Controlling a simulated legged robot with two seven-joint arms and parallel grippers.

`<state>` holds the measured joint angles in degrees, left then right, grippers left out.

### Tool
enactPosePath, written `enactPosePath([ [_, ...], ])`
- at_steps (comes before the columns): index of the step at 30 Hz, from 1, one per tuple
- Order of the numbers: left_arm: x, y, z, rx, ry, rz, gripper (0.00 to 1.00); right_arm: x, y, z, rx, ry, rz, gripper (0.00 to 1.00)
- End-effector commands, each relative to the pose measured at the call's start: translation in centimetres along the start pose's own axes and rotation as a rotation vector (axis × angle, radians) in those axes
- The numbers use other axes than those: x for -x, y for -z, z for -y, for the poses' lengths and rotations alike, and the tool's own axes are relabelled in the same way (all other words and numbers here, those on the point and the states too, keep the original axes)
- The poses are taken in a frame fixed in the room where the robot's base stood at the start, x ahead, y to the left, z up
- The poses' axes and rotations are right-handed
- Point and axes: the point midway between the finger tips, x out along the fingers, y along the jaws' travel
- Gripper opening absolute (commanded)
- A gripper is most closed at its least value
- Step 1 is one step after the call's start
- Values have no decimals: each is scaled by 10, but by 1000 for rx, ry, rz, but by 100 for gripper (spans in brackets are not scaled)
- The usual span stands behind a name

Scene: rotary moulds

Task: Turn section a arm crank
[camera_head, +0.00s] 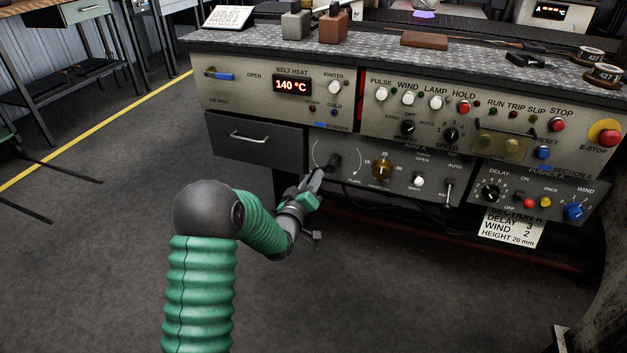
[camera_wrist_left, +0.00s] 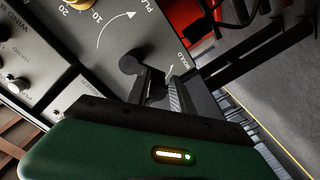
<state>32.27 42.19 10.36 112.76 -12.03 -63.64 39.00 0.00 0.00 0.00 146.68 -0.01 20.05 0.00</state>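The section A arm crank (camera_head: 334,160) is a black knobbed part on the left of the dark lower panel, beside a white curved arrow. In the left wrist view the crank's round black end (camera_wrist_left: 130,65) shows next to the arrow, just ahead of my fingers. My left gripper (camera_head: 318,178) is at the crank, reaching up from the lower left. In the left wrist view my left gripper (camera_wrist_left: 163,88) has its fingers close around or beside the crank; I cannot tell whether they touch it. The finger gap is mostly hidden. My right gripper is not in view.
A brass dial (camera_head: 382,170) and a small lever (camera_head: 449,192) sit right of the crank. A grey drawer (camera_head: 254,138) is to its left. The upper panel (camera_head: 240,95) holds switches and a 140 °C display. The floor in front is clear.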

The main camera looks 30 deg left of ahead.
Motion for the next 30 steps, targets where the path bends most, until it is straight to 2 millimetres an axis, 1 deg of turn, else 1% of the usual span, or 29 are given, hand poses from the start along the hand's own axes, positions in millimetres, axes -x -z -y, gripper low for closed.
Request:
enactPosePath([
  [1, 0, 0, 0, 0, 0, 0, 36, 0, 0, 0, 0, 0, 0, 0],
  [2, 0, 0, 0, 0, -1, 0, 40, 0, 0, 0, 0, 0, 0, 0],
  [3, 0, 0, 0, 1, -1, 1, 41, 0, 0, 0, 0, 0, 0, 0],
  [11, 0, 0, -2, 1, -3, 1, 41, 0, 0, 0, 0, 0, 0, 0],
  [14, 7, 1, -2, 1, -2, 2, 41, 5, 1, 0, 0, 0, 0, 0],
  [17, 25, 3, -3, 2, 1, 4, 41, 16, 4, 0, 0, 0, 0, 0],
  [20, 52, 4, -4, 3, 3, 5, 41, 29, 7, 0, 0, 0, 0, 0],
  [24, 94, 3, -3, 3, 3, 5, 41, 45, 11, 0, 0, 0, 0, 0],
  [27, 123, 2, -2, 3, 3, 6, 41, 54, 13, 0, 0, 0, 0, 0],
  [30, 145, 1, -1, 3, 3, 4, 41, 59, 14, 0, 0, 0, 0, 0],
])
